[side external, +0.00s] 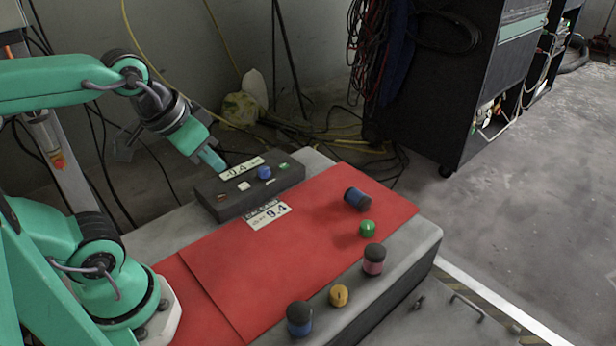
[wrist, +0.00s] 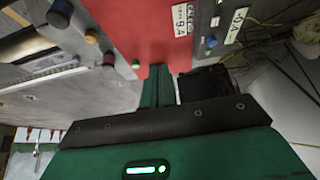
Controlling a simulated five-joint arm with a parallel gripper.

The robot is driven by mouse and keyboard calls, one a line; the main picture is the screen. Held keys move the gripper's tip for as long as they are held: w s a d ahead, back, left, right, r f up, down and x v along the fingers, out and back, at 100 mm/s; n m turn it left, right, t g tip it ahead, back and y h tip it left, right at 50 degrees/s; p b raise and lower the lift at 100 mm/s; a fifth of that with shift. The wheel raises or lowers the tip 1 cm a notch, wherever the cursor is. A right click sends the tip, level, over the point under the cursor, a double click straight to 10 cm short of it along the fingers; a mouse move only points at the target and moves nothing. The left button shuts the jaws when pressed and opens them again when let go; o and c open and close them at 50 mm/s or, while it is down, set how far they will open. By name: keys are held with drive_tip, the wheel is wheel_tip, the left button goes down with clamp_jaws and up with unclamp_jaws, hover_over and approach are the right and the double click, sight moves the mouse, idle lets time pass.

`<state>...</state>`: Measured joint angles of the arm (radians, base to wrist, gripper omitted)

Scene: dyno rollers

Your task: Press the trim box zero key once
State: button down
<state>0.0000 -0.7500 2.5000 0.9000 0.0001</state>
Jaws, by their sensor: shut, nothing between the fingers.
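The trim box (side external: 236,205) is a dark grey box at the back edge of the bench. Its top carries a lit display (side external: 242,168) that seems to read -0.4, a blue knob (side external: 264,172), a small green button (side external: 284,166), a pale key (side external: 243,186) and a small reddish part (side external: 222,196). I cannot read which key is zero. The box also shows at the upper right of the wrist view (wrist: 207,22). My gripper (side external: 215,162) is shut and empty, above the back left part of the box, apparently apart from it. Its fingers also show in the wrist view (wrist: 158,70).
A red mat (side external: 310,235) covers the bench, with a card (side external: 269,215) reading 9.4. Blue (side external: 356,198) and pink (side external: 373,259) dark-capped rollers, another blue one (side external: 299,318), a green knob (side external: 367,228) and an orange knob (side external: 339,295) stand to the front and right.

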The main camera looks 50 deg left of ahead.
drive_tip(key=shift+w, duration=0.1)
drive_tip(key=m+g, duration=0.6)
drive_tip(key=m, duration=1.2)
hover_over(244, 185)
drive_tip(key=shift+f, duration=2.7)
drive_tip(key=shift+f, duration=0.1)
wheel_tip(244, 185, down, 14)
drive_tip(key=shift+r, duration=0.1)
